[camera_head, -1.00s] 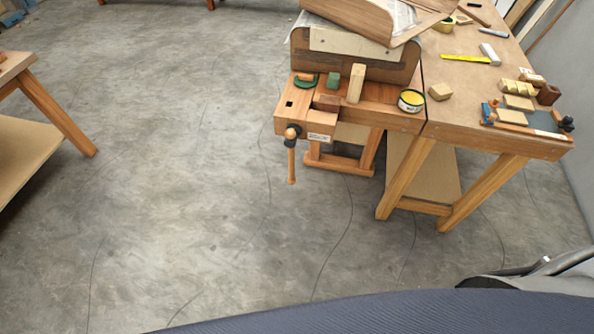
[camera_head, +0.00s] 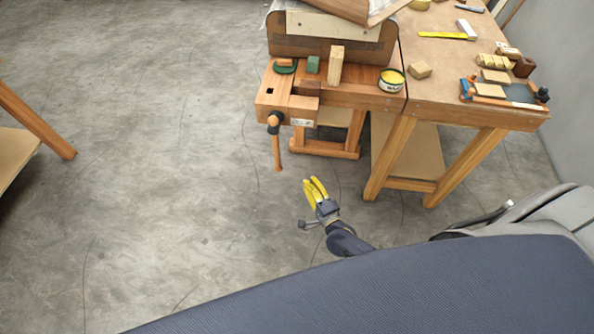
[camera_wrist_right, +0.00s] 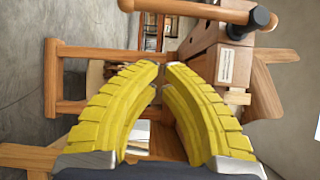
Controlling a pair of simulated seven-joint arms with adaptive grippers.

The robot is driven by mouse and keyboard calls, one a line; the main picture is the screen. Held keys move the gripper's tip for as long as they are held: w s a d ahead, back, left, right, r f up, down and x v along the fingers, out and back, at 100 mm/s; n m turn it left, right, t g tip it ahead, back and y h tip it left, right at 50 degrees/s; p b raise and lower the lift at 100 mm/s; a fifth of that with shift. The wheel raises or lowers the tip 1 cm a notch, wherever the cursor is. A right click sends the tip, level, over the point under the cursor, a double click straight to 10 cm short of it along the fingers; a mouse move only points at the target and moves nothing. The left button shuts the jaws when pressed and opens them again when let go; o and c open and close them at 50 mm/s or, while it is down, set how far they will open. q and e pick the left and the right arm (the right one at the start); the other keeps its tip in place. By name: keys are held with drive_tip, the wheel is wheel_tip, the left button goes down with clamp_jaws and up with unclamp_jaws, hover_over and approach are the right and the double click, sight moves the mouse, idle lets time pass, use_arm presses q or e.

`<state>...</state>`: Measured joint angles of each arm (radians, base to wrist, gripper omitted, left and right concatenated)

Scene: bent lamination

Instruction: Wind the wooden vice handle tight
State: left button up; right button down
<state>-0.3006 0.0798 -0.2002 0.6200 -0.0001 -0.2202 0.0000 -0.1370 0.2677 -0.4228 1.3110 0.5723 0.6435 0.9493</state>
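The vice handle (camera_head: 277,153) is a thin wooden bar. It hangs straight down from a dark and wooden screw hub (camera_head: 273,121) on the front of the workbench vice (camera_head: 286,107). In the right wrist view the handle (camera_wrist_right: 185,8) lies sideways along the top edge, running to the dark hub (camera_wrist_right: 261,18). My right gripper (camera_head: 311,182), with yellow ribbed fingers, is below and right of the handle, apart from it. In the right wrist view its fingertips (camera_wrist_right: 161,67) nearly meet, with nothing seen between them. My left gripper is not in view.
A second table (camera_head: 440,90) with tools and blocks adjoins on the right. Open concrete floor (camera_head: 150,170) lies left of the vice.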

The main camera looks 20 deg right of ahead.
drive_tip(key=w+a, duration=0.4)
drive_tip(key=w, duration=0.8)
idle(0.4)
